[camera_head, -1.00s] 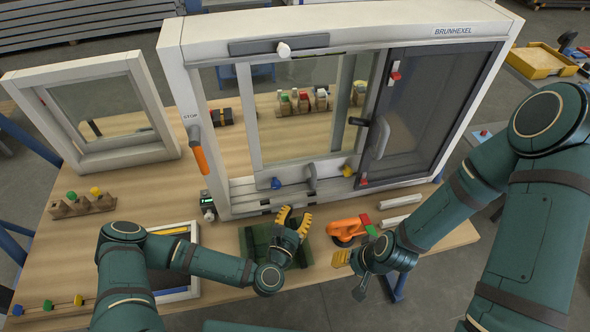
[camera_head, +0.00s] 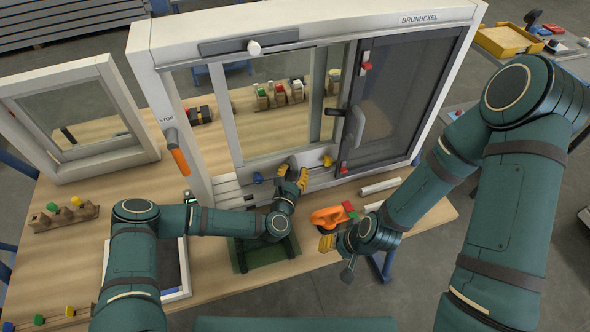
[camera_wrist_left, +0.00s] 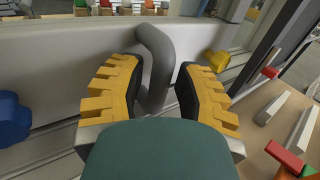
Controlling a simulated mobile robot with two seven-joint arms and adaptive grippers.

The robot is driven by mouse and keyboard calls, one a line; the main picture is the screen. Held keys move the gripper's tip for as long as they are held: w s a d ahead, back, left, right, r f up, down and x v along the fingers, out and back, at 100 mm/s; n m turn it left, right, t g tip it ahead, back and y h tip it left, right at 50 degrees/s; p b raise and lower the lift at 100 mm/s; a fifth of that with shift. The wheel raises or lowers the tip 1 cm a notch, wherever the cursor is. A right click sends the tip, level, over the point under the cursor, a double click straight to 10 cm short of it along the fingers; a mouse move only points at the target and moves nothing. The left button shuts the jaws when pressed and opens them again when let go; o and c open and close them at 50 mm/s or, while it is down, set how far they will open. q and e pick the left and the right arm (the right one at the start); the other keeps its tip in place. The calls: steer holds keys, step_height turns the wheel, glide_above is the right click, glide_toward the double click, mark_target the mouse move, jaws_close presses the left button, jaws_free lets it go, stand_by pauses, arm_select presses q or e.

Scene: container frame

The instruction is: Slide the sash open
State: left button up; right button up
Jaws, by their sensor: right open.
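The white sash (camera_head: 231,115) stands upright in the large window frame (camera_head: 143,85), left of the dark panel (camera_head: 400,100). Its grey curved handle (camera_wrist_left: 160,62) is on the sash's lower rail. My left gripper (camera_head: 291,178) is at the handle. In the left wrist view its yellow fingers (camera_wrist_left: 157,92) stand apart on either side of the handle, with small gaps showing, so it is open around it. The handle is mostly hidden by the fingers in the head view. My right gripper (camera_head: 328,243) is open and empty near the table's front edge.
A blue knob (camera_head: 258,178) and a yellow knob (camera_head: 328,161) sit on the lower track either side of the handle. An orange tool (camera_head: 328,216) and white bars (camera_head: 380,187) lie to the right. A green tray (camera_head: 243,262) is below my left gripper.

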mark_target(311, 158)
arm_select(q)
steer(key=shift+w, duration=0.3)
jaws_close()
steer(key=shift+w+d+f+b, duration=0.1)
steer(key=shift+d+b, duration=0.3)
steer(key=shift+d, duration=0.1)
steer(key=d+b, duration=0.1)
steer(key=w+d+b, duration=0.1)
steer(key=d, duration=0.1)
steer(key=shift+d, duration=0.1)
jaws_free()
